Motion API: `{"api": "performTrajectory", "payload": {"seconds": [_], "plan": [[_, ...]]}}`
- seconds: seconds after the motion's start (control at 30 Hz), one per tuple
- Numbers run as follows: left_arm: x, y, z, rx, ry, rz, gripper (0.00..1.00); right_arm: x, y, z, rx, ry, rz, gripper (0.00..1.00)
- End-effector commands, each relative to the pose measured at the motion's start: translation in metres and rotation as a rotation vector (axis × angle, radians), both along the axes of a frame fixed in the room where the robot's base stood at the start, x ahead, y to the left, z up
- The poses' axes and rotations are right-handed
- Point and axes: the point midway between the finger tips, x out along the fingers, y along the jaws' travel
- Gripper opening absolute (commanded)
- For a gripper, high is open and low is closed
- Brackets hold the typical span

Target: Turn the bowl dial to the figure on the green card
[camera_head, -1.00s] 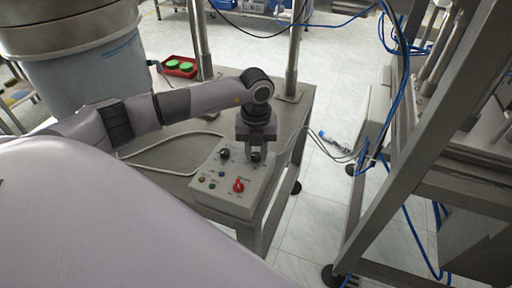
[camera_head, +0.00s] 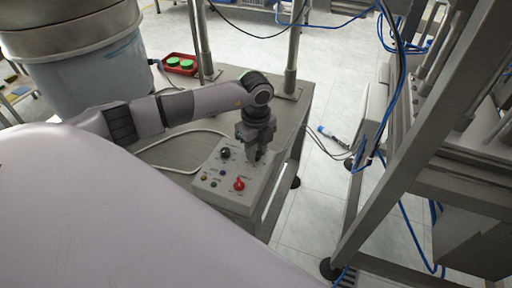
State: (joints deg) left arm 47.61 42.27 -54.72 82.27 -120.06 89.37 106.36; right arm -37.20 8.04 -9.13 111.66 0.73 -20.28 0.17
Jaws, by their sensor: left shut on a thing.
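A grey control box (camera_head: 213,194) stands at the front of the metal table. My left gripper (camera_head: 254,157) points down over the box's far right part, its jaws shut on a dial there. The fingers hide most of that dial, so its setting cannot be read. A second black dial (camera_head: 225,153) on the box is free, to the left of the gripper. The labels are too small to read, so I cannot tell which is marked bowl. I cannot make out a green card. My right gripper is not in view.
A red knob (camera_head: 239,184) and several small buttons sit on the box's near part. A large round drum (camera_head: 85,75) stands at the left. A red tray (camera_head: 194,72) with green caps (camera_head: 180,63) lies at the back. A metal frame (camera_head: 385,170) rises at the right.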

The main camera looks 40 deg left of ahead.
Motion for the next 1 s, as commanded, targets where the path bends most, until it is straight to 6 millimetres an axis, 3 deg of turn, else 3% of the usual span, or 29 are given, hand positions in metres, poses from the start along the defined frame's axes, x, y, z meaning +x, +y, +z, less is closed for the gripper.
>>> {"api": "performTrajectory", "payload": {"seconds": [0.53,0.57,0.6,0.63,1.0], "plan": [[0.0023,0.0024,0.0025,0.004,-0.008,0.028,0.00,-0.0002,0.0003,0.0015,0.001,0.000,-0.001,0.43],[0.0023,0.0024,0.0025,0.004,-0.008,0.028,0.35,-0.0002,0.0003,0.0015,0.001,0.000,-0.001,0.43],[0.0022,0.0023,0.0025,0.004,-0.007,0.027,0.48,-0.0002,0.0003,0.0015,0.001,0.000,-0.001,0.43],[0.0021,0.0022,0.0023,0.003,-0.007,0.027,0.54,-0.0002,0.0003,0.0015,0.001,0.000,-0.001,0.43],[0.0013,0.0008,0.0070,0.001,-0.005,0.025,0.54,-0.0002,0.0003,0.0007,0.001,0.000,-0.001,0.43]]}}
